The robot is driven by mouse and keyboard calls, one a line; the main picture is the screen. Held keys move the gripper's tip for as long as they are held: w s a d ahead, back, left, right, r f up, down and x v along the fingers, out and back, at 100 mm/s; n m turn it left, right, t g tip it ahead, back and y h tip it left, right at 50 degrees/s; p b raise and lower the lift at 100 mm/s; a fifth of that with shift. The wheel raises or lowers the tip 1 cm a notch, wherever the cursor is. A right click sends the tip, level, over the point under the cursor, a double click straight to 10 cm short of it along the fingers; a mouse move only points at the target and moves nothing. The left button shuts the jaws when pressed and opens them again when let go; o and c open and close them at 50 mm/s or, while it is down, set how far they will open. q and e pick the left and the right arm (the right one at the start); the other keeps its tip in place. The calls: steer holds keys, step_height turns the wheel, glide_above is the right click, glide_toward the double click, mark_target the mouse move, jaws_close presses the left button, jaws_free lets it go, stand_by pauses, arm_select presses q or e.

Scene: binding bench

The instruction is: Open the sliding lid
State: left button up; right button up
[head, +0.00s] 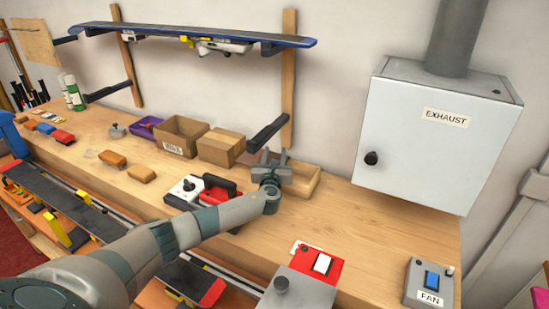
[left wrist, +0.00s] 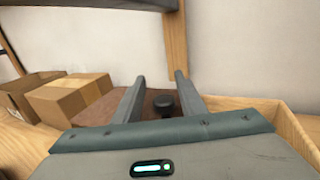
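A light wooden box (head: 308,186) stands on the bench, partly hidden behind my left gripper. Its rim also shows in the left wrist view (left wrist: 289,124). A brown lid (left wrist: 97,113) lies at the left part of the box in the left wrist view, with a dark round knob (left wrist: 163,102) on it. My left gripper (head: 275,156) is at the box. Its two fingers (left wrist: 158,88) are apart, and the knob shows between them. Whether they touch the knob cannot be told. My right gripper is not in view.
Cardboard boxes (head: 221,147) stand left of the wooden box. A dark bracket arm (head: 268,132) juts out behind the gripper. The exhaust cabinet (head: 430,140) hangs at the right, with bare bench (head: 385,232) below it.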

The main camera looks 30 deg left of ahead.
arm_select(q)
steer(key=shift+s+d, duration=0.1)
steer(key=shift+s, duration=0.05)
steer(key=shift+s+d, duration=0.15)
steer(key=shift+s, duration=0.05)
steer(key=b+v, duration=0.3)
steer(key=v, duration=1.2)
steer(key=shift+s, duration=0.2)
steer(key=shift+s+d, duration=0.3)
steer(key=shift+s, duration=0.25)
